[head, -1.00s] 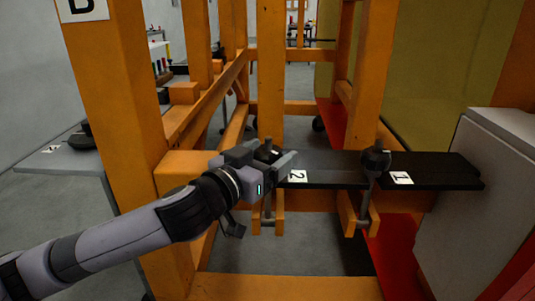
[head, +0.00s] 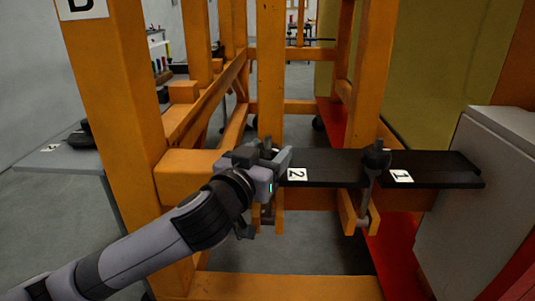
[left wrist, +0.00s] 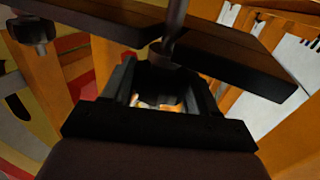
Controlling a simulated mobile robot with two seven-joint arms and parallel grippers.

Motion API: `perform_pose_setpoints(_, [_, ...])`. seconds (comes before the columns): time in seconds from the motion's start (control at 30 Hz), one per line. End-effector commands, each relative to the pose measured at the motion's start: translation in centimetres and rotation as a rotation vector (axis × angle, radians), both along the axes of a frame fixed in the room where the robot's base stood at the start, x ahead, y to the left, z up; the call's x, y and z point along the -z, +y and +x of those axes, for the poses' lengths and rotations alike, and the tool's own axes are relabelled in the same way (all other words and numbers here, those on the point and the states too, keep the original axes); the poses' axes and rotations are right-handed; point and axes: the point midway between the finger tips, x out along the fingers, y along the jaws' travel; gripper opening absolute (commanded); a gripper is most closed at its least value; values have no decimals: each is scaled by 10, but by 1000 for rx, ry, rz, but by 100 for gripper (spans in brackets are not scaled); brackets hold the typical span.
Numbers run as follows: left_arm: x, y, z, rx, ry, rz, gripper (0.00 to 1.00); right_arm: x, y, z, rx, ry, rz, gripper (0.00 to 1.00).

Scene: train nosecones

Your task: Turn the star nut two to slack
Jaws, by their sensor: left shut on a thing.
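My left gripper (head: 275,157) is at the black plate by the label 2 (head: 297,174), shut on star nut two. Its fingers hide most of that dark nut in the head view. In the left wrist view, the fingers (left wrist: 168,95) stand either side of the dark nut (left wrist: 165,65), and a rod (left wrist: 175,18) runs from it through the plate. Star nut one (head: 376,157) stands on its own rod to the right, by the label 1 (head: 401,176), with nothing holding it. My right gripper is not in view.
An orange frame (head: 120,110) surrounds the work, with a post (head: 270,70) just behind the gripper. A grey cabinet (head: 470,200) stands at the right. A grey shelf with a label 4 (head: 60,157) is at the left.

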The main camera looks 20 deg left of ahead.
Motion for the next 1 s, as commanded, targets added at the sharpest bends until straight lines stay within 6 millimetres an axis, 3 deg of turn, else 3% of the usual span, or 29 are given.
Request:
perform_pose_setpoints(0.6, [3, -2, 0, -466, 7, -3, 28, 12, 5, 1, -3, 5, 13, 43])
perform_pose_setpoints(1.0, [1, -1, 0, -625, 3, 3, 28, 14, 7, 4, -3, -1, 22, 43])
